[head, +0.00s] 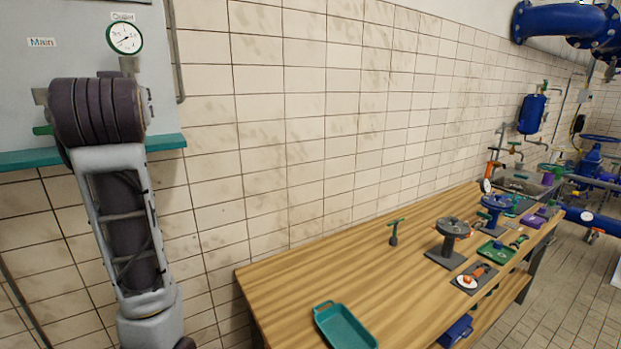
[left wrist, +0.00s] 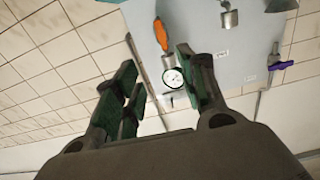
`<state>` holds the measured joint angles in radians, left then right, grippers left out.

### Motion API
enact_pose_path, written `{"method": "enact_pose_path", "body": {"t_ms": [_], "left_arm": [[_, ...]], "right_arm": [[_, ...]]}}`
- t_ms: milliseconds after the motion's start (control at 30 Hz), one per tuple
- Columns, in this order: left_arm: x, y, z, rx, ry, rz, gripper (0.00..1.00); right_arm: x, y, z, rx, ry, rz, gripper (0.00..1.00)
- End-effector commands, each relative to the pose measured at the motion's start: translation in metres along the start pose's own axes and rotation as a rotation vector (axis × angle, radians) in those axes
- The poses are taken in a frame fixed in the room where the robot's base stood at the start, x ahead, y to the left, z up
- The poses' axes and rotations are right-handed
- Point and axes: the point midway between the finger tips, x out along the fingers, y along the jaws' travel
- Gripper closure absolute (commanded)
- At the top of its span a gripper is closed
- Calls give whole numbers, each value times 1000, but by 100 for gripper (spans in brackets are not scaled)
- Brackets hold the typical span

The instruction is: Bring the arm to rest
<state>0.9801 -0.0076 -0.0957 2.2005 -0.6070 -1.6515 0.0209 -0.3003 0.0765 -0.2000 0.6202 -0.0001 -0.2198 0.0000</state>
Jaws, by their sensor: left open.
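My left arm (head: 125,210) stands raised at the left of the head view, in front of a grey wall panel (head: 60,55). The left gripper's fingers are hidden behind the arm in the head view. In the left wrist view the left gripper (left wrist: 160,90) is open, with green-padded fingers apart and nothing held between them. A round gauge (left wrist: 173,78) on the panel shows beyond the gap between the fingers. My right gripper is in neither view.
A teal ledge (head: 165,143) runs along the panel's bottom. A wooden workbench (head: 300,285) holds a teal tray (head: 345,328), a small green-handled valve (head: 394,232) and valve wheels (head: 453,228). In the wrist view the panel carries an orange handle (left wrist: 161,35) and a purple handle (left wrist: 281,66).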

Motion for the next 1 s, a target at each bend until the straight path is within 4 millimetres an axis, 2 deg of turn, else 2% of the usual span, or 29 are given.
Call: {"method": "enact_pose_path", "body": {"t_ms": [367,567,767,1000], "left_arm": [[7,8,24,26,-33,17,59],[12,14,46,50,-63,34,59],[19,24,84,87,-114,62,59],[25,38,146,144,-199,108,59]], "right_arm": [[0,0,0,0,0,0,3],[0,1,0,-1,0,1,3],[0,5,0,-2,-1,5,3],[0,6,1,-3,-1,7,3]]}}
